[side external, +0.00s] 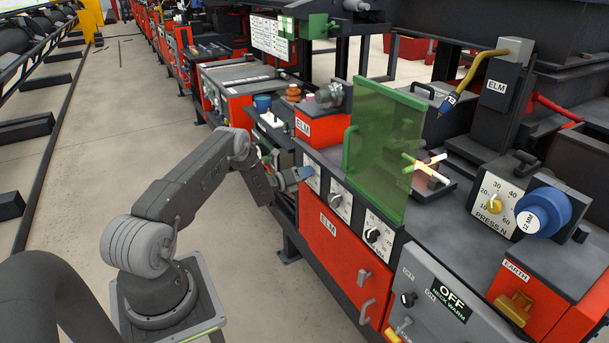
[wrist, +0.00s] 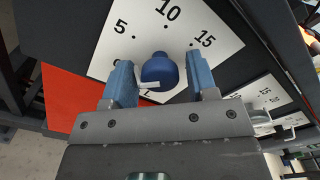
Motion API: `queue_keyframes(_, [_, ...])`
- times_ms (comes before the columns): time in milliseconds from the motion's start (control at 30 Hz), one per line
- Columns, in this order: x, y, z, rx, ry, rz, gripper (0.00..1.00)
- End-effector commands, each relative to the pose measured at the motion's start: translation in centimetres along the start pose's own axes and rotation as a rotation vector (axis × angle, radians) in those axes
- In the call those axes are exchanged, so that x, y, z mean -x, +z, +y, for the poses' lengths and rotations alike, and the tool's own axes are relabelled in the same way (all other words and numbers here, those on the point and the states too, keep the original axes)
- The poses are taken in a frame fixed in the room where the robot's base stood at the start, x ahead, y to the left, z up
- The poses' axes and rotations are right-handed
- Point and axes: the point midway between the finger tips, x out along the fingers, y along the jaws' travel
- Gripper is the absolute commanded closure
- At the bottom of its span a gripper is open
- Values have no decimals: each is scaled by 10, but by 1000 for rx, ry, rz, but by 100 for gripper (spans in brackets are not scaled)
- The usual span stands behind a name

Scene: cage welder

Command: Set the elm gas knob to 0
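A blue round knob (wrist: 159,70) with a white pointer sits on a white dial plate (wrist: 110,58) in the wrist view. The plate shows 5, 10 and 15; a letter L shows below the knob. The pointer is at the knob's lower left and points left, below the 5. No 0 is readable; my left finger covers part of that side. My gripper (wrist: 160,66) has its blue fingers on either side of the knob, with a small gap at each side. In the side view my gripper (side external: 304,173) is at the leftmost dial of the red ELM cabinet (side external: 330,250), hiding the knob.
More dials stand to the right on the cabinet front, with a middle dial (side external: 340,201) and a black-knobbed dial (side external: 373,235). A green translucent shield (side external: 385,150) stands above them. Cabinet handles (side external: 365,308) stick out lower down.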

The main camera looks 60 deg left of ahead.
Motion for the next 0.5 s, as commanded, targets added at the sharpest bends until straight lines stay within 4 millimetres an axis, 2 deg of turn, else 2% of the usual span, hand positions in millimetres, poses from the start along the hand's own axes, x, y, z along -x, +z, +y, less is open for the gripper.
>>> queue_keyframes(67, [0,0,0,-1,0,0,40])
queue_keyframes(333, [1,0,0,-2,0,0,40])
queue_keyframes(500, [18,1,0,-1,2,0,40])
